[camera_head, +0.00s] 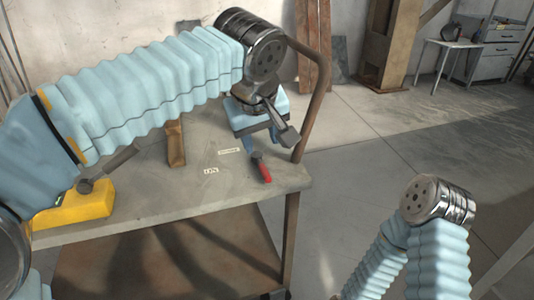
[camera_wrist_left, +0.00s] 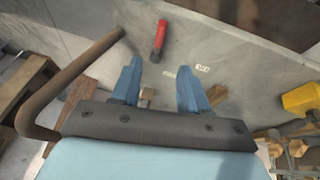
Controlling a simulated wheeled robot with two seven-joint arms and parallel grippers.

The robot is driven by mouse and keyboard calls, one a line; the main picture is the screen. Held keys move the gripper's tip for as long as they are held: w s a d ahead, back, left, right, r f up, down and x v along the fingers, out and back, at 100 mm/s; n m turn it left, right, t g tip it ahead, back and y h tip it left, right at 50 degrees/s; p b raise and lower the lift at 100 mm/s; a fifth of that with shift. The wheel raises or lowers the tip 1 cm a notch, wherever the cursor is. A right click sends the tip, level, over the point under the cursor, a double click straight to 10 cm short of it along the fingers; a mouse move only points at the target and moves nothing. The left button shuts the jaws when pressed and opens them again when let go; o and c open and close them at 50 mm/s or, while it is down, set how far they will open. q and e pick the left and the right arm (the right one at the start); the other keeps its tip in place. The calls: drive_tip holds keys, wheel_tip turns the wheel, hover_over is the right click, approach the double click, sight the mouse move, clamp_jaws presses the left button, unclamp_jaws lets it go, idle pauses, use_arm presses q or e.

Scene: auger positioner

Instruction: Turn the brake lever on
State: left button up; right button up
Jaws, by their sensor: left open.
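The brake lever with a red grip (camera_head: 263,171) lies near the right end of the grey cart top (camera_head: 170,195). In the left wrist view the red lever (camera_wrist_left: 158,40) shows beyond the fingertips, nearer the left finger. My left gripper (camera_head: 262,142) is open and empty above the cart top, just behind the lever in the head view. In the left wrist view its blue fingers (camera_wrist_left: 160,66) are spread apart, and the lever appears clear of them. The lever's far end is partly hidden by the gripper in the head view. My right gripper is out of view.
Two small white labels (camera_head: 228,150) (camera_head: 211,170) sit left of the lever. A brown tube handle (camera_head: 318,95) rises at the cart's right end, close to my left wrist. A yellow block (camera_head: 82,209) stands at the cart's left.

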sight(265, 173)
use_arm(q)
drive_tip(key=x, duration=1.3)
drive_tip(key=shift+f+b, duration=0.3)
drive_tip(key=shift+b, duration=0.1)
clamp_jaws()
